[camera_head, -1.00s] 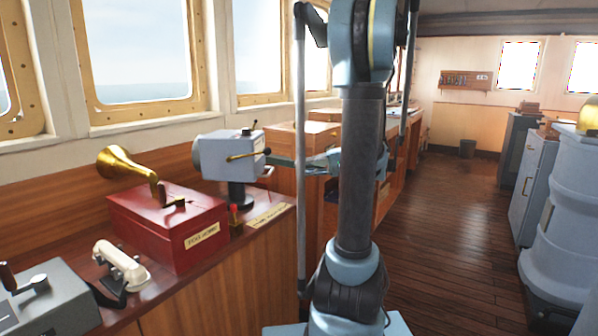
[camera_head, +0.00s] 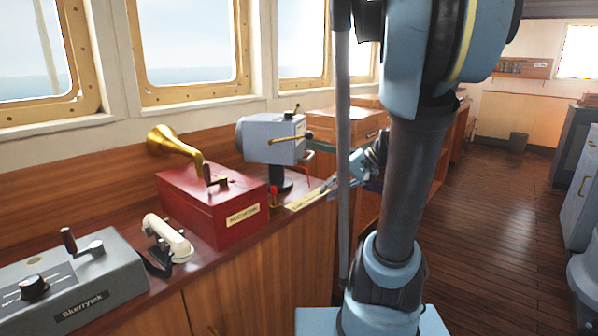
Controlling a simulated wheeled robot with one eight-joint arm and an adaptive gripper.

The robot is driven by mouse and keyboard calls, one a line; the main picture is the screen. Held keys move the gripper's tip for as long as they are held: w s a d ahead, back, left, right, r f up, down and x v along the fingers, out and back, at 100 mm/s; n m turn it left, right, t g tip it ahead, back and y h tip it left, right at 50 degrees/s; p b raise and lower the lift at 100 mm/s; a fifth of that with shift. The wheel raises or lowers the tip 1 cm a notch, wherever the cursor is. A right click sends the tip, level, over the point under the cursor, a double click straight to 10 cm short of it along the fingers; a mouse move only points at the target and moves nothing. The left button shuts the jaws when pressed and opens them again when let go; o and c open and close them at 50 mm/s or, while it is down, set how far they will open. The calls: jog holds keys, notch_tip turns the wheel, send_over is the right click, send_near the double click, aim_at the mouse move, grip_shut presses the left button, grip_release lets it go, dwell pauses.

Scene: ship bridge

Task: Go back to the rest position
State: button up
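My arm stands upright in the right half of the view and covers part of the counter and floor behind it. My gripper (camera_head: 350,172) shows small and partly hidden behind the thin upright rod, beside the counter's right end. I cannot tell whether its fingers are open or shut, and I see nothing clearly held in it.
The counter bears a grey Skerrytek control box (camera_head: 72,282), a white handset (camera_head: 167,240), a red box with brass horn (camera_head: 215,205) and a grey lever unit (camera_head: 275,140). Wooden cabinets (camera_head: 345,127) stand behind. Open floor (camera_head: 490,200) lies right; grey cabinets (camera_head: 583,190) edge it.

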jog(key=s+d+f+n+h, duration=0.1)
jog(key=s+d+f+h, duration=0.3)
jog(key=s, duration=0.3)
jog(key=s+d+f+n+h, duration=0.2)
jog(key=s+d+f+h, duration=0.2)
jog(key=s+f, duration=0.3)
jog(key=shift+d+h, duration=0.3)
jog(key=shift+h, duration=0.2)
jog(key=shift+w+f, duration=0.15)
jog(key=shift+w, duration=0.3)
dwell(0.3)
jog(key=shift+o, duration=0.6)
